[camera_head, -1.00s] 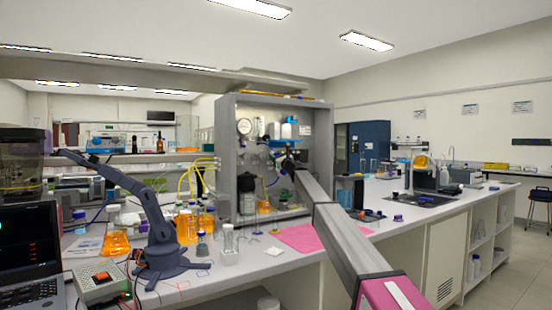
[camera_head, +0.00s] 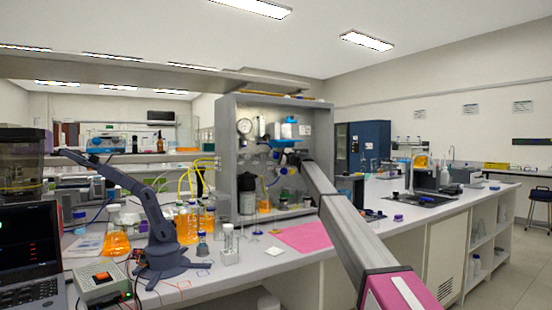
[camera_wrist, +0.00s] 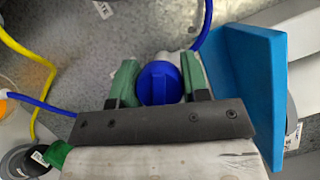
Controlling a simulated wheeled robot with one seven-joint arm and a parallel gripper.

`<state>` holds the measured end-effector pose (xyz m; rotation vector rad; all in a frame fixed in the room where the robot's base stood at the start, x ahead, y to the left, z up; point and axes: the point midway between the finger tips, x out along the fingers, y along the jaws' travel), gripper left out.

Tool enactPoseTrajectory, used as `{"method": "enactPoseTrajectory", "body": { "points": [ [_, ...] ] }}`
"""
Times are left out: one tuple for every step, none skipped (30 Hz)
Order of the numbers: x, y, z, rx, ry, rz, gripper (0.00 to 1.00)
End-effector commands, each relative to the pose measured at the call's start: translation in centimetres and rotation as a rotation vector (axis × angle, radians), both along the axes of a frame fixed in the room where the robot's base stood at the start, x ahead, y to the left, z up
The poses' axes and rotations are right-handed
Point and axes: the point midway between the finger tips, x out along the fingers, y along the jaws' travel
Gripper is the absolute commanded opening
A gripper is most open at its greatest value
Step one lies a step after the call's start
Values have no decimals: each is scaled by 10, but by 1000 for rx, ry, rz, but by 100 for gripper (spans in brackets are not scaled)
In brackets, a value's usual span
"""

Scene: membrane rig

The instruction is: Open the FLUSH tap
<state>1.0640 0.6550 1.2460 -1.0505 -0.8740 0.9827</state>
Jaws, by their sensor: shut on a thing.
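A round blue tap knob (camera_wrist: 159,84) sits between the two green fingers of my gripper (camera_wrist: 160,76) in the wrist view. The fingers are shut on its left and right sides. No readable FLUSH label shows beside this knob, and its turn angle is hard to make out. In the head view my gripper (camera_head: 284,157) is in front of the grey membrane rig (camera_head: 228,125), and my wrist hides the knob there.
A flat blue block (camera_wrist: 254,88) stands close to the right of my gripper. Blue tubing (camera_wrist: 40,103) and yellow tubing (camera_wrist: 36,75) run at left. Below the rig, glassware and a pink mat (camera_head: 304,237) lie on the bench.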

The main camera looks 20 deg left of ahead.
Motion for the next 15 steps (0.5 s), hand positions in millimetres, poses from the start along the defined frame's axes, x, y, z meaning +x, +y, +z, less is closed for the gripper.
{"method": "enactPoseTrajectory", "body": {
  "points": [
    [0,0,0,-28,-32,0,18],
    [0,0,0,-46,-53,1,18],
    [0,0,0,-69,-80,1,18],
    [0,0,0,-86,-99,0,18],
    [0,1,-1,-102,-118,0,18],
    [0,1,-1,-123,-143,0,18],
    [0,1,-1,-138,-160,0,18],
    [0,1,-1,-152,-178,1,18],
    [0,1,-1,-171,-199,1,18],
    [0,1,-1,-184,-215,1,18],
    [0,1,-1,-196,-229,1,18],
    [0,1,-1,-212,-247,0,18],
    [0,1,-1,-223,-260,0,18],
    [0,1,-1,-232,-271,0,18],
    [0,1,-1,-245,-285,0,18]
  ]
}}
